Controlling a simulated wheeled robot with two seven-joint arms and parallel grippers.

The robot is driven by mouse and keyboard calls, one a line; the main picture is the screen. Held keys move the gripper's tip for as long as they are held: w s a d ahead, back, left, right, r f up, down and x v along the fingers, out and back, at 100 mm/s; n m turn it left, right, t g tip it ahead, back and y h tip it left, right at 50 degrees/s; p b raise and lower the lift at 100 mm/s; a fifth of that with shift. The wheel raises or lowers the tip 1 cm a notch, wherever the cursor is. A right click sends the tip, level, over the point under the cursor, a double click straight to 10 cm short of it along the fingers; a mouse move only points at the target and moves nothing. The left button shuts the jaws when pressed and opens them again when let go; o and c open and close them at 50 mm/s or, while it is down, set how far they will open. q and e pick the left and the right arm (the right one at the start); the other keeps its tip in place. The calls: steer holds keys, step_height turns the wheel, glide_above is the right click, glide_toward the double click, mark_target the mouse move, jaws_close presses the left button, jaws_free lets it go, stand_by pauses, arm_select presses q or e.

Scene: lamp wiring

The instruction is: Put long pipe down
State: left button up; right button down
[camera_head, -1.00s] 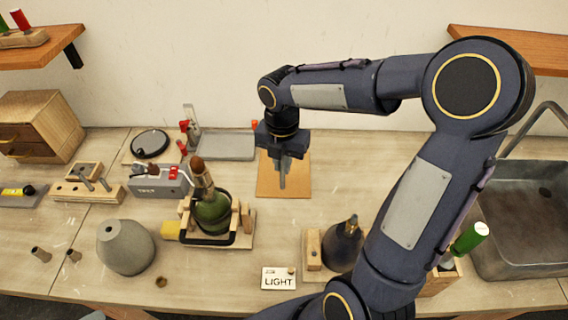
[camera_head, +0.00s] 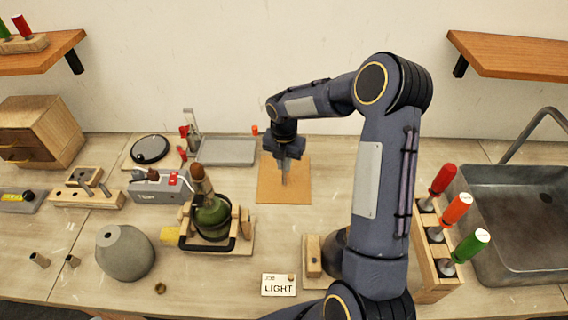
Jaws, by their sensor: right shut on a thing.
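My right gripper (camera_head: 286,163) points down over a flat orange-brown board (camera_head: 270,190) at the back middle of the bench. It is shut on a thin grey pipe (camera_head: 285,178), which hangs upright below the fingers. The lower end of the pipe is over the board; I cannot tell whether it touches. My left gripper is not in view.
A green bottle (camera_head: 212,217) sits in a wooden cradle left of the board. A grey cone shade (camera_head: 125,252), a LIGHT card (camera_head: 278,285) and a screwdriver rack (camera_head: 432,262) stand nearer the front. A grey tray (camera_head: 228,151) lies behind. A sink (camera_head: 515,220) is at right.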

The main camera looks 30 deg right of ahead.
steer(key=shift+f, duration=0.2)
steer(key=shift+f, duration=0.1)
steer(key=c, duration=1.9)
jaws_free()
steer(key=shift+f, duration=0.1)
steer(key=o, duration=0.4)
